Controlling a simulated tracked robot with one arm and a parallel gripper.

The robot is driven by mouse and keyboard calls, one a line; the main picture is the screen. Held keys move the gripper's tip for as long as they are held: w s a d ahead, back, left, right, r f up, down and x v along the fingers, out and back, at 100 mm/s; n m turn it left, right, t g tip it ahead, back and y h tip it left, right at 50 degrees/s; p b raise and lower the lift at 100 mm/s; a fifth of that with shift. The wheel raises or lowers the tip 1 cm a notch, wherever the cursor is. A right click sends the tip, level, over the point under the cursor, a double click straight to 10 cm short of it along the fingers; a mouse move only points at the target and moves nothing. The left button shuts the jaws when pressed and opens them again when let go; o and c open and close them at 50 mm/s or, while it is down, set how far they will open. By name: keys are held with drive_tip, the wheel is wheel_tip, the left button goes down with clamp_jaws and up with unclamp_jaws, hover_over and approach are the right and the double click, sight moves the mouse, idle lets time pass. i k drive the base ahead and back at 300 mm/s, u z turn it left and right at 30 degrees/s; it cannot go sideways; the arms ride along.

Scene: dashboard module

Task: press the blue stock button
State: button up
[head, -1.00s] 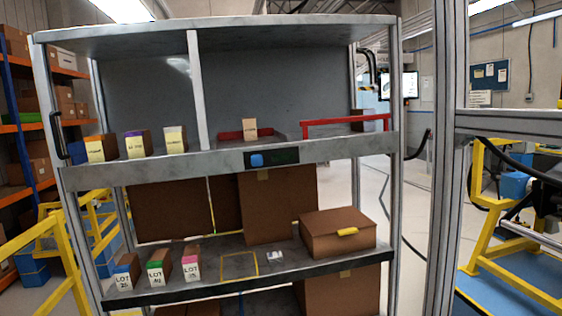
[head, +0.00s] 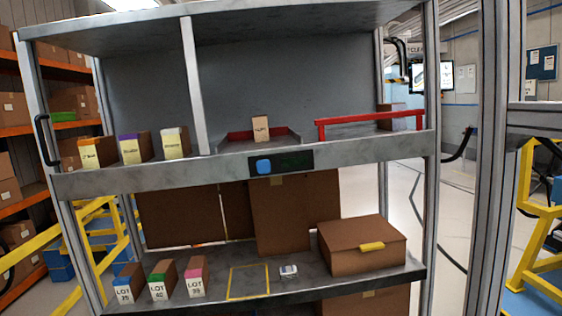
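The blue stock button (head: 264,166) is a small rounded blue square on the front edge of the upper shelf (head: 120,184), near its middle. It sits at the left end of a dark display panel (head: 293,161). Nothing covers the button. My gripper does not show in the head view, so its opening and its place relative to the button cannot be seen.
A red rail (head: 370,119) and a red-edged tray with a small tan box (head: 261,129) are on the upper shelf. Labelled boxes (head: 129,149) stand at its left. Below are LOT boxes (head: 161,281), a yellow square outline (head: 249,282) and a brown carton (head: 362,246). Space before the button looks clear.

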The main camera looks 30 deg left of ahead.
sight(263, 166)
drive_tip(key=i, duration=1.15)
